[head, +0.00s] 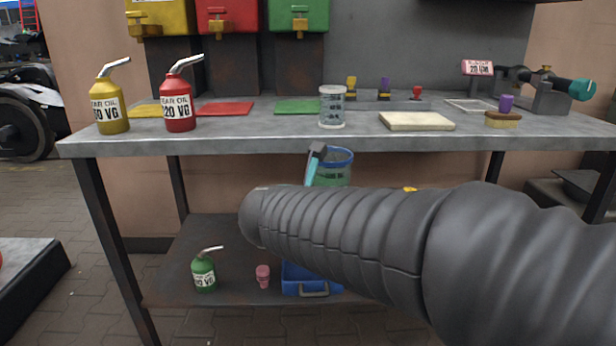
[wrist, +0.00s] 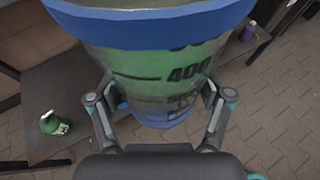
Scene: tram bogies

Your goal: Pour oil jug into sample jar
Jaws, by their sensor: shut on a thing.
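A clear graduated oil jug (head: 334,172) with a blue rim and green contents is in front of the bench, just below the worktop edge. In the wrist view the oil jug (wrist: 160,60) fills the top middle, with black scale marks and a blue base. My gripper (wrist: 158,100) is shut on it, one finger on each side. In the head view one teal-marked finger of my gripper (head: 317,155) shows beside the jug; my arm hides the rest. The clear sample jar (head: 332,108) stands upright on the worktop, behind and above the jug, apart from it.
Yellow (head: 109,107) and red (head: 178,104) spouted oil cans stand at the worktop's left. A cream pad (head: 416,121) and a brush (head: 503,120) lie right of the jar. The lower shelf holds a green can (head: 204,273), a pink item (head: 263,276) and a blue bin (head: 305,279).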

